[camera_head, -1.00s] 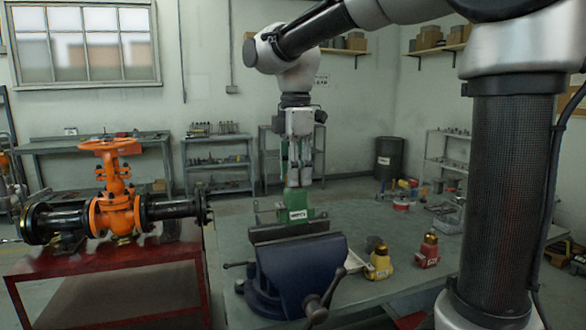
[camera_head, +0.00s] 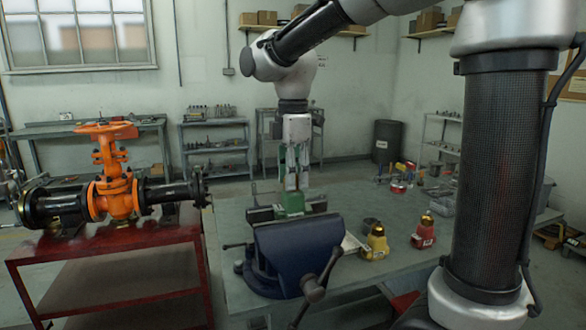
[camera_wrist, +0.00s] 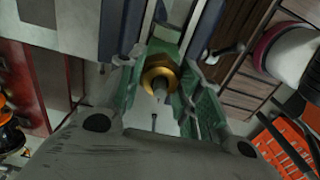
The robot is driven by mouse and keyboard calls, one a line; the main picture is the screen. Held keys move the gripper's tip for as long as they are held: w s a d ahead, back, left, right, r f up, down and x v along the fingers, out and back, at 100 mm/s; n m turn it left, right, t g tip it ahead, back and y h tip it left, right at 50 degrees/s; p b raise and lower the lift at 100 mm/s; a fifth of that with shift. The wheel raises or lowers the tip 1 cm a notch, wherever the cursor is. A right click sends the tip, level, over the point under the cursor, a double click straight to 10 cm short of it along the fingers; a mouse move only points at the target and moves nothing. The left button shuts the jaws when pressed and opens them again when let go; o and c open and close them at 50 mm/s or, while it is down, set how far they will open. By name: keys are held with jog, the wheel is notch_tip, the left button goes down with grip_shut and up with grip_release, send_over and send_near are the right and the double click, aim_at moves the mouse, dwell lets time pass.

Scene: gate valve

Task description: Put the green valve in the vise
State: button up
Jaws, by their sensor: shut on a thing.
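The green valve (camera_head: 291,202) is upright at the blue vise (camera_head: 298,254), with its lower part hidden behind the near jaw. I cannot tell if it touches the jaws. My gripper (camera_head: 293,186) points straight down and is shut on the valve's upper part. In the wrist view, the valve's brass neck and stem (camera_wrist: 160,76) sit between the green-tinted fingers of my gripper (camera_wrist: 164,98). The vise's blue body (camera_wrist: 118,30) shows at the top of that view.
A yellow valve (camera_head: 375,243) and a red valve (camera_head: 424,232) stand right of the vise on the bench (camera_head: 345,292). Small items lie at the bench's back right. An orange gate valve on a black pipe (camera_head: 115,193) rests on a red table (camera_head: 105,248) at left.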

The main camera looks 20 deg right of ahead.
aim_at(293, 193)
jog(key=shift+f, duration=2.05)
jog(key=o, duration=1.2)
jog(key=shift+r, duration=3.5)
